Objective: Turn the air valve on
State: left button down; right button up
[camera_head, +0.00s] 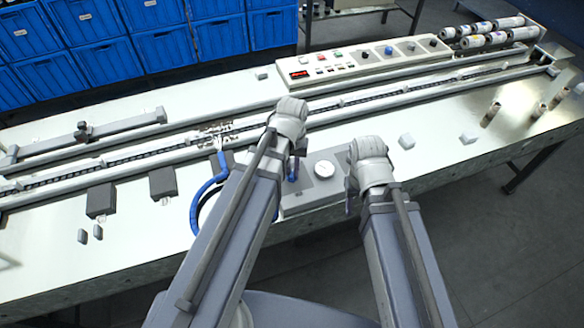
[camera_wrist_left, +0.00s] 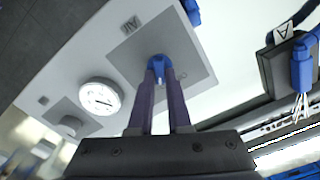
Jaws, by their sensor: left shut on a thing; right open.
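The air valve's blue handle (camera_wrist_left: 157,64) sits on a grey square plate (camera_wrist_left: 190,58) beside the label "AIR" (camera_wrist_left: 131,22) in the left wrist view. My left gripper (camera_wrist_left: 160,76) is shut on this handle, with one finger on each side of it. In the head view the left gripper (camera_head: 297,168) is over the panel, and a bit of the blue handle (camera_head: 292,176) shows beside my arm. My right gripper (camera_head: 350,193) is open to the right of the gauge, its fingers mostly hidden by its wrist.
A round white gauge (camera_head: 324,169) sits on the panel between my arms. A blue hose (camera_head: 196,203) curves left of my left arm. A control box (camera_head: 362,60) with buttons and knobs stands behind the conveyor rails. Small white blocks (camera_head: 407,141) lie to the right.

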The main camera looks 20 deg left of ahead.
aim_at(292, 172)
pick_arm(q)
jog(key=shift+m, duration=0.3)
jog(key=c, duration=0.9)
grip_release()
jog(key=shift+o, duration=0.2)
jog(key=shift+r, duration=0.15)
notch_tip(292, 172, up, 8)
jog(key=p, duration=0.8)
jog(key=shift+f, duration=0.2)
